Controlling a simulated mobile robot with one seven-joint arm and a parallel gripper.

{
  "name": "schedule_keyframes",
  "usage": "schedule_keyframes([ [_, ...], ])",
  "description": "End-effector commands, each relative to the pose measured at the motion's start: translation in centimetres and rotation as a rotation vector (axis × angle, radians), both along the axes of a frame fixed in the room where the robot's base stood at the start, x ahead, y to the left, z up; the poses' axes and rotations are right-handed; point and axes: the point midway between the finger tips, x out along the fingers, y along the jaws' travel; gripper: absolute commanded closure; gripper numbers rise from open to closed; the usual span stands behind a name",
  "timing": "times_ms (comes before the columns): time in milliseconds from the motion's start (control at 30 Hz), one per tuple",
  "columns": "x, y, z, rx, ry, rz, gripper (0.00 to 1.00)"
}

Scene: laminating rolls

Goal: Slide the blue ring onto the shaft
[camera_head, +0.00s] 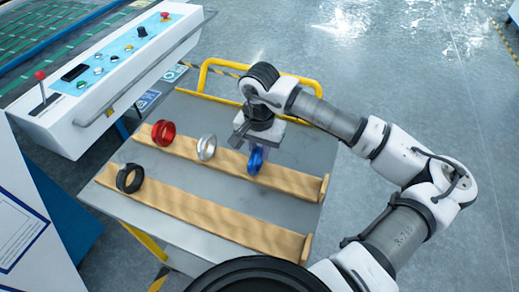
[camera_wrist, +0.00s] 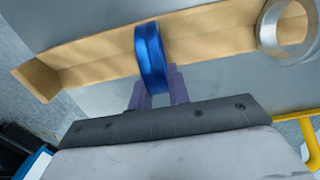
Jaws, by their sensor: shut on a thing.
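The blue ring (camera_head: 256,160) stands upright at the far wooden rail (camera_head: 290,180) in the head view. My gripper (camera_head: 262,147) reaches down over it from above. In the wrist view the blue ring (camera_wrist: 150,58) stands between the two purple fingers of my gripper (camera_wrist: 158,88), which are shut on its near part. I cannot tell whether the ring still touches the rail. No shaft can be made out in either view.
A red ring (camera_head: 163,133) and a silver ring (camera_head: 206,147) stand on the far rail, left of the blue one. A black ring (camera_head: 130,178) stands on the near rail (camera_head: 205,213). A control panel (camera_head: 125,70) lies at upper left, a yellow handrail (camera_head: 207,64) behind the table.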

Motion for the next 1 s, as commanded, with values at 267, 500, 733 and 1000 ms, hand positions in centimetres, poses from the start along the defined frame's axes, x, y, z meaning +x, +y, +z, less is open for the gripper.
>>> schedule_keyframes([
  [267,0.04,-0.02,-0.2,-0.001,-0.002,0.0,1.0],
  [500,0.03,-0.01,-0.36,0.0,-0.001,0.0,0.7],
  [733,0.03,-0.01,-0.36,0.0,-0.001,0.0,0.6],
  [1000,0.02,0.0,-0.12,0.001,0.0,-0.001,0.6],
])
